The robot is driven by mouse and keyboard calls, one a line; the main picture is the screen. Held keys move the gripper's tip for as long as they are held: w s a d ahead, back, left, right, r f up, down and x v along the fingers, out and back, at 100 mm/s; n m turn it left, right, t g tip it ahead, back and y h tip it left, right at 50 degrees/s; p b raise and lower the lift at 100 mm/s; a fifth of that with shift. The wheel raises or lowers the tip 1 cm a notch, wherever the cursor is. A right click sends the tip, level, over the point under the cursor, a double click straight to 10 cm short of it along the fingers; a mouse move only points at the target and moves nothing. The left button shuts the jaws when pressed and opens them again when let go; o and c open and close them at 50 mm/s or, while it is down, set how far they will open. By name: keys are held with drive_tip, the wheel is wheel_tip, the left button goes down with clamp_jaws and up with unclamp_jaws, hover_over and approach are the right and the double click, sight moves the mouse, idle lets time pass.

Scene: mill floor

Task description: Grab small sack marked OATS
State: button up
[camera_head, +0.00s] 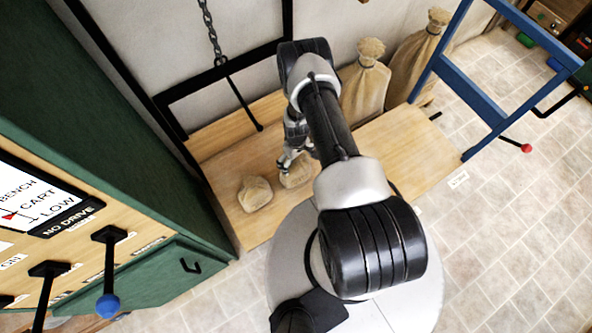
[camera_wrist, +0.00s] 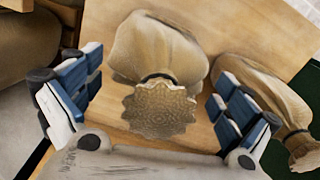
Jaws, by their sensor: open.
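Two small tan sacks lie on the wooden bench (camera_head: 340,165). One small sack (camera_head: 297,174) is right under my gripper (camera_head: 291,160), partly hidden by it. In the wrist view this sack (camera_wrist: 158,50) lies between the spread fingers of my open gripper (camera_wrist: 155,95), its tied, frilled neck toward me. The other small sack (camera_head: 255,193) sits to the left in the head view, closer to the green cabinet. It appears at the right in the wrist view (camera_wrist: 262,90), beyond the right finger. No OATS marking is readable on either sack.
Two large tied sacks (camera_head: 364,85) (camera_head: 415,62) stand behind the bench. A hanging chain (camera_head: 211,35) and black frame are at the back. The green cabinet (camera_head: 110,140) with levers borders the left. A blue frame (camera_head: 470,75) stands at the right; tiled floor is open there.

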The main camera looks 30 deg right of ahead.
drive_tip(key=shift+c, duration=0.3)
drive_tip(key=c, duration=2)
